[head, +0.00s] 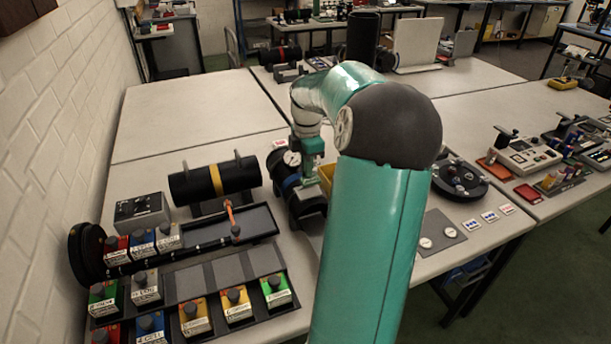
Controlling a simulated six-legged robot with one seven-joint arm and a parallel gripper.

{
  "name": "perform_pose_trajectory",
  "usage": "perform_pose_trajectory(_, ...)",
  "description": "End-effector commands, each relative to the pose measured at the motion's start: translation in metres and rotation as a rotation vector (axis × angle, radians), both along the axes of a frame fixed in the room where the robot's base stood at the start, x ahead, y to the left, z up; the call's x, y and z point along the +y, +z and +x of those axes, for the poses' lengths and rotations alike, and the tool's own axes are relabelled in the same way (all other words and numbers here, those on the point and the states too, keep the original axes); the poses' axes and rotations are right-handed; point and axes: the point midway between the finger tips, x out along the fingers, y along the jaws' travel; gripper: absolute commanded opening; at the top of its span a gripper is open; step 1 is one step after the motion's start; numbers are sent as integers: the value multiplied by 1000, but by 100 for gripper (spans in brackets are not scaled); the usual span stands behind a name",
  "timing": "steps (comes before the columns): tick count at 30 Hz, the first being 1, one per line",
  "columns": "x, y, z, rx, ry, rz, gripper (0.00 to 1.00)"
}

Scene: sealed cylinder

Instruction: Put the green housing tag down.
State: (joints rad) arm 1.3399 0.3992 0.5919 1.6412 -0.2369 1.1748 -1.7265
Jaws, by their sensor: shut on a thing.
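My gripper (311,176) points down at the end of my teal arm, just above or against a dark cylinder (303,200) with a blue band and a white round gauge (292,158). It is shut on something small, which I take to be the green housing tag. The tag is too small and too close to the teal fingers to make out separately. I cannot tell whether it touches the cylinder. My arm hides the area right of the gripper.
A black cylinder with a yellow band (215,181) lies left of my gripper. A tray (186,288) of coloured knob blocks stands in front. A yellow bin (327,174) shows partly beside my arm. A black round plate (460,184) stands right. The table's back left (195,115) is clear.

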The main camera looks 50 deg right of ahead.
Motion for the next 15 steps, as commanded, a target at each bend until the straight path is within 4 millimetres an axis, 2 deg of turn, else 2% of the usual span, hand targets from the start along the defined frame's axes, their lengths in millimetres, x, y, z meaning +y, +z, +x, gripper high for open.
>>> perform_pose_trajectory(5,-3,-12,9,-1,2,1,0)
perform_pose_trajectory(10,-3,-37,8,1,0,0,0)
perform_pose_trajectory(15,-3,-40,8,-1,0,-3,0)
